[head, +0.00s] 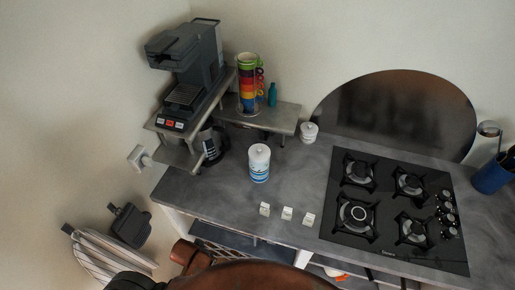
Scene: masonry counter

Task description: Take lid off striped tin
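The striped tin (259,172) stands upright on the grey counter, left of the hob. It is white with blue bands. Its white lid (259,150), with a small knob, sits on top. Neither of my grippers can be made out in the head view, and nothing touches the tin.
A small white lidded jar (309,133) stands behind the tin to the right. A coffee machine (187,62) and stacked coloured cups (248,84) stand on shelves. Three small white blocks (287,213) line the counter's front. The gas hob (394,210) is at right.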

